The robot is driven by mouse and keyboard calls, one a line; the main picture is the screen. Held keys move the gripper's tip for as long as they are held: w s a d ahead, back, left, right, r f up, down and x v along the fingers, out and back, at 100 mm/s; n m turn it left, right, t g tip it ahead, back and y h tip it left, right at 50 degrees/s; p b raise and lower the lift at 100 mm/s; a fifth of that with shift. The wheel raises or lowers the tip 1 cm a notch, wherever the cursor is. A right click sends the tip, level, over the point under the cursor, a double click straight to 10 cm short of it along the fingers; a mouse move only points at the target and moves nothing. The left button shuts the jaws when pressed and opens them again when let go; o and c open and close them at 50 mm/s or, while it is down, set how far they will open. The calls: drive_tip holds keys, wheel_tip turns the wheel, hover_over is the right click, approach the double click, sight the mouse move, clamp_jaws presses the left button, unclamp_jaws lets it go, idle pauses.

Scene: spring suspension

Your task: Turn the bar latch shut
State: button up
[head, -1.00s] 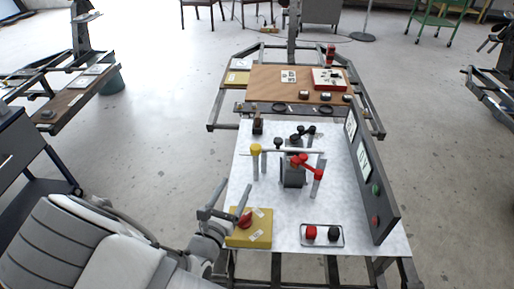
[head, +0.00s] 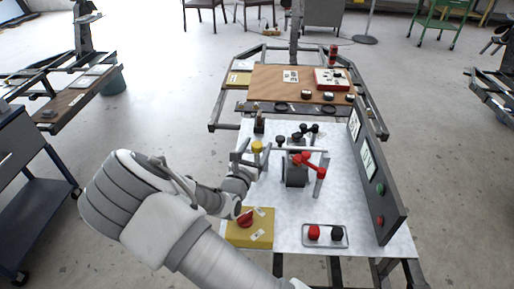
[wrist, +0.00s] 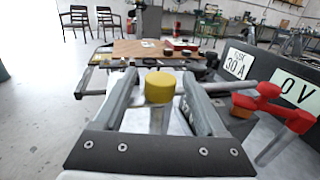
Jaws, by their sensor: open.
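The bar latch shows as a thin silver bar (head: 312,150) running across the bench panel, with a yellow knob (head: 257,146) at its left end. In the wrist view the yellow knob (wrist: 160,86) sits between the two fingers of my gripper (wrist: 160,76), with a gap visible on each side. A grey stem drops below the knob. The bar (wrist: 228,86) passes to the right behind the right finger. My gripper (head: 250,154) is open around the knob in the head view, partly hiding the stem.
A red lever (head: 303,159) stands close to the right of the knob, with black knobs (head: 305,132) behind it. A yellow box with a red knob (head: 245,219) lies in front, below my arm. An upright dark panel (head: 376,180) borders the right side.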

clamp_jaws()
idle(0.4)
